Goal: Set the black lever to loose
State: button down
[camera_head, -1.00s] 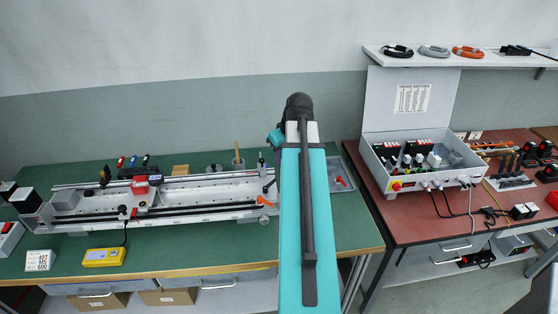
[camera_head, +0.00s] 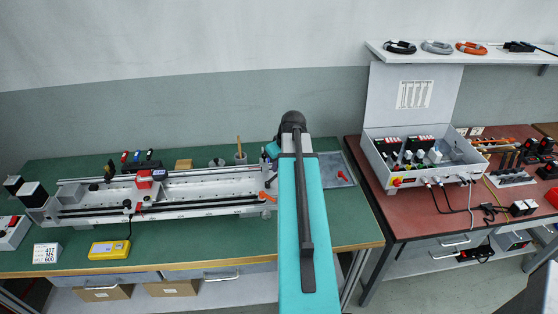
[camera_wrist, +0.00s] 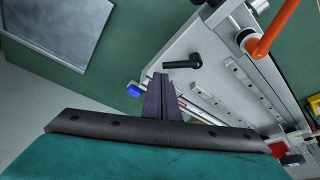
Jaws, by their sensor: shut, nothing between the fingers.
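The black lever (camera_wrist: 183,62) shows in the wrist view on the grey end plate (camera_wrist: 205,45) of the gantry. Its arm points left and its round hub is at the right. My gripper (camera_wrist: 162,76) is shut and empty, with its dark fingertips just below the lever's free end in the picture. I cannot tell whether they touch it. An orange lever (camera_wrist: 276,28) sits on the same gantry, farther right. In the head view the gantry (camera_head: 165,190) lies along the green table, and my arm hides my gripper; I cannot make out the black lever there.
A yellow device (camera_head: 109,249) and a white label block (camera_head: 46,257) stand at the table's front left. A red-topped table (camera_head: 405,222) with an open control box (camera_head: 418,177) stands to the right.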

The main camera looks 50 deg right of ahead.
jog(key=shift+w+f, duration=0.2)
jog(key=shift+f, duration=0.25)
jog(key=shift+d, duration=0.35)
jog(key=shift+s+a, duration=0.1)
jog(key=shift+a, duration=0.15)
